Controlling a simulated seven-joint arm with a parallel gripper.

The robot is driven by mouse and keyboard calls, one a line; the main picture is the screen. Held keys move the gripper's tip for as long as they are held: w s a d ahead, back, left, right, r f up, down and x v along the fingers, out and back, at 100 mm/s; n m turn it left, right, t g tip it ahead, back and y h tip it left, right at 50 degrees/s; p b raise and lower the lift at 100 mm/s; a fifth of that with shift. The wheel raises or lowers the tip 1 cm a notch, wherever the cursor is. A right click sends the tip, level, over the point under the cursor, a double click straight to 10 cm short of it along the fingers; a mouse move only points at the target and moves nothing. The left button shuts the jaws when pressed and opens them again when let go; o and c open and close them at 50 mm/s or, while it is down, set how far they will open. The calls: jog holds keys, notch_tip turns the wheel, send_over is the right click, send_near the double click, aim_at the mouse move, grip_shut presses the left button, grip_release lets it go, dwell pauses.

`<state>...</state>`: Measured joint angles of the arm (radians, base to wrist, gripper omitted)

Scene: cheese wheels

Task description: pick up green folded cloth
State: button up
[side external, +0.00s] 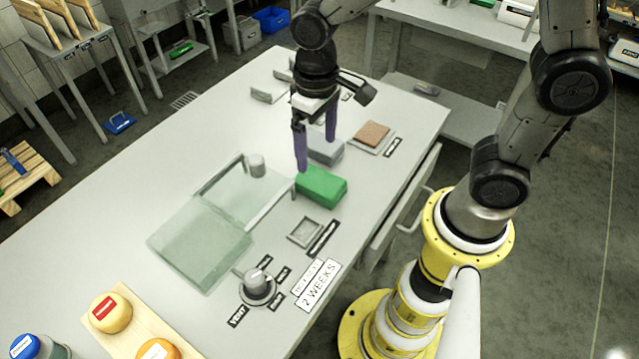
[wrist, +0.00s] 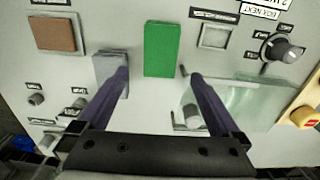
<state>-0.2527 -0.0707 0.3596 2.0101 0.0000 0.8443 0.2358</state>
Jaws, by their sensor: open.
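The green folded cloth (side external: 321,186) lies on the grey bench top as a small block, in the middle of the side external view. In the wrist view the green cloth (wrist: 159,49) is at the upper middle, ahead of my fingers. My gripper (side external: 316,155) has two purple fingers pointing down, above and just behind the cloth. The fingers are wide apart with nothing between them, as the wrist view also shows for my gripper (wrist: 161,74). A grey block (side external: 325,150) is beside the cloth, partly behind a finger; it shows close to the left finger in the wrist view (wrist: 110,68).
A brown square pad (side external: 373,132) lies behind the grey block. A small square frame (side external: 304,232) and a dial (side external: 257,286) are in front. Cheese wheels (side external: 110,312) sit on a board at the front left.

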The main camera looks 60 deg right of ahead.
send_over(319, 180)
jog(key=f, duration=0.4)
jog(key=shift+w+f, duration=0.2)
jog(key=shift+s+f, duration=0.15)
jog(key=shift+f, duration=1.2)
jog(key=shift+s+f, duration=0.1)
jog(key=shift+f, duration=1.25)
jog(key=shift+c, duration=0.2)
jog(key=c, duration=1.2)
